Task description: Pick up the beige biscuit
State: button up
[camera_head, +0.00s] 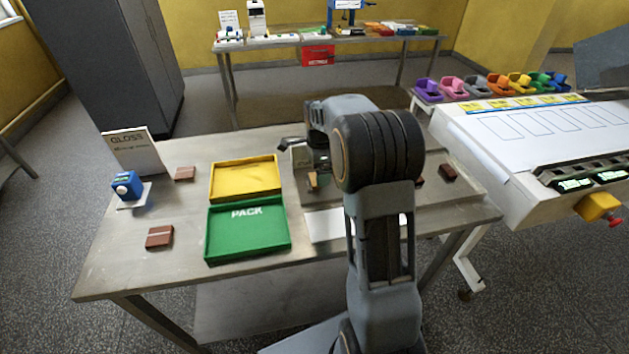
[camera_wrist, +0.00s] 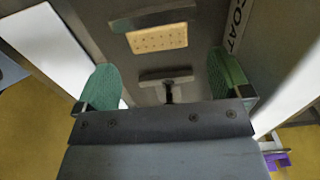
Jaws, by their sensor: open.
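The beige biscuit (camera_wrist: 157,38) is a pale rectangle with small dark dots. In the wrist view it lies ahead of my gripper (camera_wrist: 166,82), roughly centred between the lines of the two green fingers. The biscuit is beyond the fingertips in the picture, and no contact shows. In the head view a small tan patch (camera_head: 312,180) shows below my gripper, beside my arm; it seems to be the biscuit. My arm hides much of that area, including the exact gap.
A yellow tray (camera_head: 246,199) and a green PACK tray (camera_head: 212,238) stand left of my arm. Brown blocks (camera_head: 159,237) lie on the metal table (camera_head: 110,268). A blue device (camera_head: 125,186) and a GLOSS card (camera_head: 135,152) stand at the left. A COAT label (camera_wrist: 237,25) is right of the biscuit.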

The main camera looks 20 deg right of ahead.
jog(key=shift+f, duration=1.7)
jog(key=shift+c, duration=0.3)
jog(key=c, duration=0.8)
